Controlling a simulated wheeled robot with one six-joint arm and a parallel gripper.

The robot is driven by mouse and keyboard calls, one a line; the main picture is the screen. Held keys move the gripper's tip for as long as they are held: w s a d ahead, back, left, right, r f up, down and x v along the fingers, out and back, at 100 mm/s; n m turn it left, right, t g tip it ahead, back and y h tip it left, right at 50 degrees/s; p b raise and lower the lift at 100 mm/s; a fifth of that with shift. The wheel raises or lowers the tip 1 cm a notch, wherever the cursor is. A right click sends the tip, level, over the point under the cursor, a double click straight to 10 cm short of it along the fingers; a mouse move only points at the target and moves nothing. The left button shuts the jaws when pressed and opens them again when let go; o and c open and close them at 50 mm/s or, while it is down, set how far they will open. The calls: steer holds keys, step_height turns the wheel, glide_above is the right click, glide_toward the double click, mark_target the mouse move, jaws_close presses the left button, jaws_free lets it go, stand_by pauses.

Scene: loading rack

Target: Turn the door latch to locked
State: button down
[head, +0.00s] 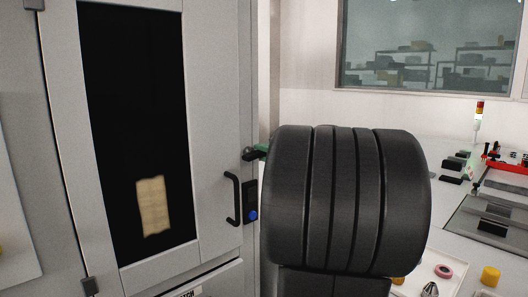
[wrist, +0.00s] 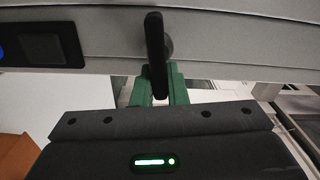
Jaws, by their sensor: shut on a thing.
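The door latch is a small dark lever (head: 249,154) on the right edge of the grey cabinet door (head: 217,120), above the handle. In the wrist view the black lever (wrist: 155,45) stands upright in the picture, with its round pivot beside it. My gripper (wrist: 160,90) has its green fingers on either side of the lever's lower end and is shut on it. In the head view only a bit of my gripper's green finger (head: 262,150) shows at the latch; my dark arm hides the rest.
A black door handle (head: 233,199) and a panel with a blue button (head: 252,215) sit just below the latch. The door has a dark window (head: 125,110) with a beige patch in it. A white worktop (head: 455,240) with small parts stands at the right.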

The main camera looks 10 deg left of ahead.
steer(key=shift+s+a+f+m, duration=0.15)
steer(key=shift+f+m, duration=0.3)
steer(key=shift+m, duration=0.05)
steer(key=c, duration=1.5)
jaws_free()
steer(key=shift+c, duration=0.2)
steer(key=shift+o, duration=0.5)
steer(key=shift+s+a+r, duration=0.2)
steer(key=shift+r, duration=0.05)
steer(key=shift+w+d, duration=0.1)
steer(key=shift+d, duration=0.05)
steer(key=shift+d, duration=0.2)
steer(key=b+v, duration=0.1)
steer(key=v, duration=1.2)
steer(key=shift+s, duration=0.25)
